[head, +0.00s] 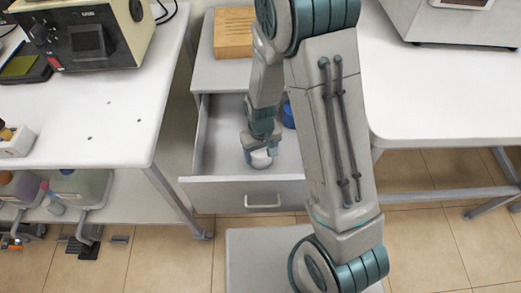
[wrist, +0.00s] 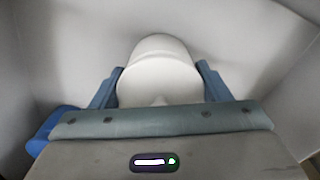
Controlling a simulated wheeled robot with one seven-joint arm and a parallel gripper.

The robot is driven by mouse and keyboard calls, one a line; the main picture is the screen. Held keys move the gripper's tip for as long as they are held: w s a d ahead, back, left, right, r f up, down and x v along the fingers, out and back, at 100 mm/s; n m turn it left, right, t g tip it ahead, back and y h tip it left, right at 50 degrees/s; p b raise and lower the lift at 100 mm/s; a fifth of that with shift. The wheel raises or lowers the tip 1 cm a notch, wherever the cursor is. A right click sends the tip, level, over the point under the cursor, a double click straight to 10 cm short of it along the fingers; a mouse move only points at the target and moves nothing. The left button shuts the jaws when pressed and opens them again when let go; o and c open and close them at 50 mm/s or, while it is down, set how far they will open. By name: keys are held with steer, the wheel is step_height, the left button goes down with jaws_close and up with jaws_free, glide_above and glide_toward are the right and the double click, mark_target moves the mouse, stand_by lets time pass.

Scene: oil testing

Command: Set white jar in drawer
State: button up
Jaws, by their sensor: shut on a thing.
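The white jar (wrist: 158,72) is between the two blue-grey fingers of my gripper (wrist: 160,88) in the wrist view. My gripper is shut on it. In the head view the jar (head: 261,159) shows below my gripper (head: 259,146), inside the open drawer (head: 248,194). The drawer's pale walls surround the jar in the wrist view. I cannot tell whether the jar's base touches the drawer floor. My own arm hides the right part of the drawer in the head view.
A blue object (head: 288,114) lies in the drawer, partly hidden by my arm; blue also shows at the wrist view's lower left (wrist: 55,125). A wooden block (head: 233,32) sits on the cabinet top. White tables stand left (head: 110,120) and right (head: 440,100).

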steer(key=shift+f, duration=0.15)
steer(key=o, duration=1)
